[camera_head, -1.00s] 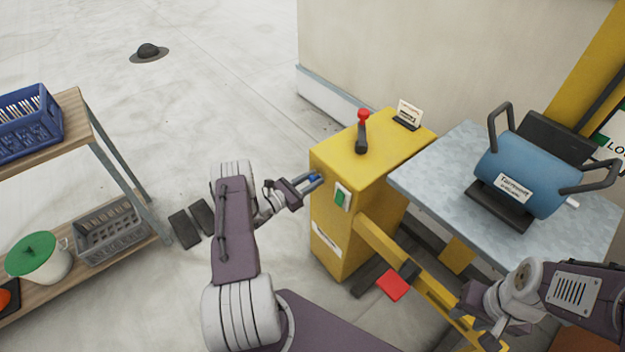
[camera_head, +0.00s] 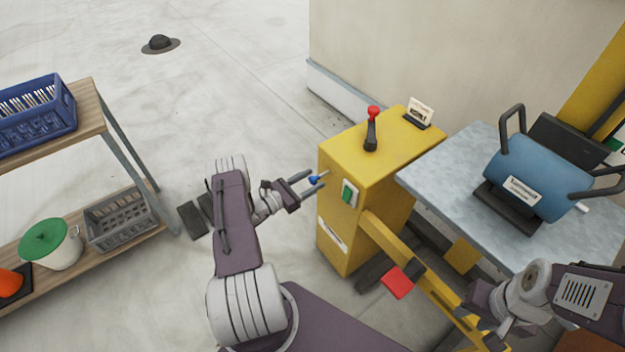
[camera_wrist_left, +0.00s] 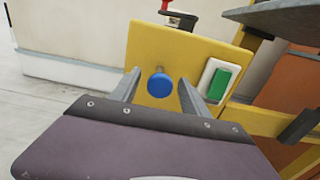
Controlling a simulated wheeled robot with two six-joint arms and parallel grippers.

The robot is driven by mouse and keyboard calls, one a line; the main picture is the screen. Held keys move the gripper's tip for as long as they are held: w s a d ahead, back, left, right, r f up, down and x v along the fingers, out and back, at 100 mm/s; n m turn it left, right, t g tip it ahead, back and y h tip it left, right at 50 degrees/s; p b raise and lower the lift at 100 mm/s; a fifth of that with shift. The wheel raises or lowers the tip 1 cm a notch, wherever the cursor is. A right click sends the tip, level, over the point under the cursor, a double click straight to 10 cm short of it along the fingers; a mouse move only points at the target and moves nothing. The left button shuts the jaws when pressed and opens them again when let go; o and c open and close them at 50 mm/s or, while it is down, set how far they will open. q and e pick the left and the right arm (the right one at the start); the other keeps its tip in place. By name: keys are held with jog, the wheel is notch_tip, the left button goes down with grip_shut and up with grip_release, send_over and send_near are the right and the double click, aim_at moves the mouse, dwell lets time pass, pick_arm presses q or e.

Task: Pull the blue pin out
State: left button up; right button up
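The blue pin (camera_head: 314,180) sticks out from the front of the yellow box (camera_head: 337,235), with a length of thin grey shaft showing between its knob and the box. In the left wrist view the round blue knob (camera_wrist_left: 160,85) faces me. My left gripper (camera_head: 305,183) is open around the knob, one finger on each side. In the left wrist view gaps show between the knob and both fingers (camera_wrist_left: 158,92). My right gripper (camera_head: 492,332) is low at the lower right, beside the yellow beam; its fingers are too unclear to judge.
A green switch (camera_head: 348,193) is right of the pin. A red-topped lever (camera_head: 372,125) stands on the box. A shelf (camera_head: 95,110) stands left.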

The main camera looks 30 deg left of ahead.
pick_arm(q)
jog(key=v, duration=0.9)
dwell(0.4)
